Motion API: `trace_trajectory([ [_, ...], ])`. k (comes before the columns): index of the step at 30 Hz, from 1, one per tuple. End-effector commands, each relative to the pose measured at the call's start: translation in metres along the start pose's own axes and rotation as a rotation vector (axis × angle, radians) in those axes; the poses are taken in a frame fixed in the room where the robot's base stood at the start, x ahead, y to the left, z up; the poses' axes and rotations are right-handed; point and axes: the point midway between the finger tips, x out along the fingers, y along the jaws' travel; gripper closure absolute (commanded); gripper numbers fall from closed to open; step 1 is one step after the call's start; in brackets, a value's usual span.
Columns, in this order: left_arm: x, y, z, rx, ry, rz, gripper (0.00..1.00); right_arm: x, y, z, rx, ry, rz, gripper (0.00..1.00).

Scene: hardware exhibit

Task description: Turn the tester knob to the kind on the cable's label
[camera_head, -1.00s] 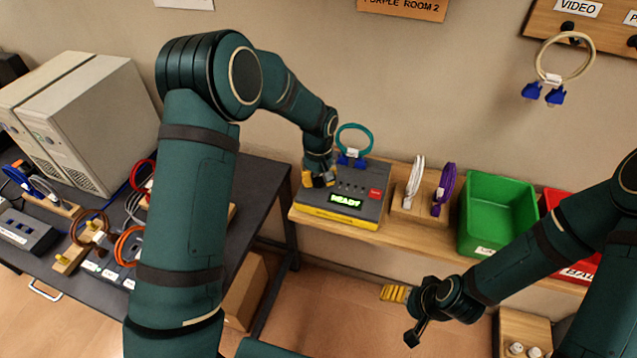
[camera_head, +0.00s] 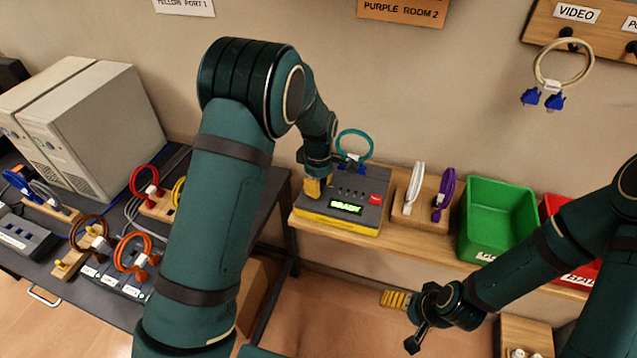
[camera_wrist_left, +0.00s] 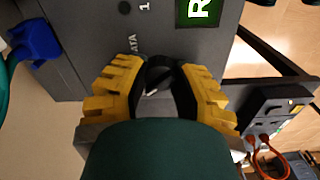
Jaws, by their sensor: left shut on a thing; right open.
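The tester (camera_head: 345,209) is a dark grey box with a yellow base, a lit green display and a red button, on the wooden shelf. A teal cable (camera_head: 354,144) with blue plugs stands at its back; a blue plug also shows in the left wrist view (camera_wrist_left: 36,42). My left gripper (camera_head: 313,188) is at the tester's left side. In the left wrist view its yellow fingers (camera_wrist_left: 160,88) are shut on the dark knob (camera_wrist_left: 160,75), beside partly hidden lettering ending in "ATA". The cable's label is too small to read. My right gripper (camera_head: 415,333) is open and empty, low in front of the shelf.
A white and a purple cable (camera_head: 443,190) stand in a wooden holder right of the tester. A green bin (camera_head: 496,220) and a red bin are farther right. A beige cable (camera_head: 563,70) hangs under "VIDEO". The left table (camera_head: 90,290) holds computers and several cables.

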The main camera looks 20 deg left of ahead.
Motion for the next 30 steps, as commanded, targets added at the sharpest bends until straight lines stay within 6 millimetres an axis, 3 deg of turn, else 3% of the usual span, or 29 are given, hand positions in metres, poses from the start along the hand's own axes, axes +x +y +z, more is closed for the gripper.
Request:
trace_trajectory([
  [12, 0.0004, -0.0004, 0.0002, -0.201, 0.0, -0.001, 1.0, -0.0088, -0.0028, -0.0009, 0.0, 0.0, -0.002, 0.15],
  [29, 0.001, -0.0005, 0.0003, -0.234, -0.001, -0.002, 1.0, -0.0095, -0.003, -0.001, 0.0, 0.0, -0.002, 0.15],
  [30, 0.001, -0.0006, 0.0003, -0.233, -0.001, -0.002, 0.67, -0.0095, -0.003, -0.001, 0.0, 0.0, -0.002, 0.15],
])
